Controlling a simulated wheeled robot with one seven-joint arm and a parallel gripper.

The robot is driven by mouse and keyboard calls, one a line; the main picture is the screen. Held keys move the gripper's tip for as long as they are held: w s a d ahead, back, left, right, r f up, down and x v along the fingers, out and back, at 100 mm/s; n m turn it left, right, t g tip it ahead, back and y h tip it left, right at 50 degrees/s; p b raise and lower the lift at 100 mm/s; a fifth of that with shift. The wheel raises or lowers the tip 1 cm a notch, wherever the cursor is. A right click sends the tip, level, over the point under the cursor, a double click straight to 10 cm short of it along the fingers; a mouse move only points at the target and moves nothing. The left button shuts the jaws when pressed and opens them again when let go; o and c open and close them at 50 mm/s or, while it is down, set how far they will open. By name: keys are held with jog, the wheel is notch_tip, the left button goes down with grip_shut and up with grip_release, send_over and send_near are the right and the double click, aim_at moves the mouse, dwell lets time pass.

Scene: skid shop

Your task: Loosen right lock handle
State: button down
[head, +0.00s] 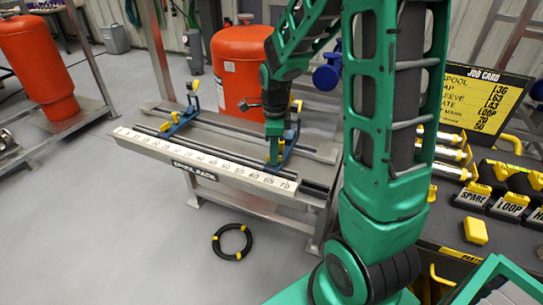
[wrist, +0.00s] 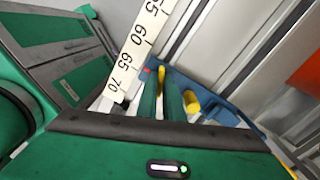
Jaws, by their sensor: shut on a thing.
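The spool rack (head: 235,176) is a long metal frame with a numbered white scale along its front edge. A blue right stand (head: 288,147) with yellow parts sits near the scale's high-number end. My gripper (head: 273,150) reaches down to this stand. In the wrist view, its two green fingers (wrist: 161,88) are shut on a narrow yellow piece, which looks like the right lock handle (wrist: 162,74). The handle's grip is mostly hidden by the fingers, and its turn angle cannot be told. A yellow cylinder (wrist: 191,102) shows just right of the fingers.
A blue left stand (head: 180,118) sits farther along the rack. An orange tank (head: 238,65) stands behind. A black cable coil (head: 232,242) lies on the clear floor in front. A work surface with yellow parts and a job card (head: 484,97) is at right.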

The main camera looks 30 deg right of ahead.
dwell(0.3)
jog(key=shift+m, duration=1.9)
jog(key=c, duration=1.9)
grip_release()
jog(key=shift+m, duration=0.3)
jog(key=shift+r, duration=0.15)
jog(key=shift+r, duration=3.4)
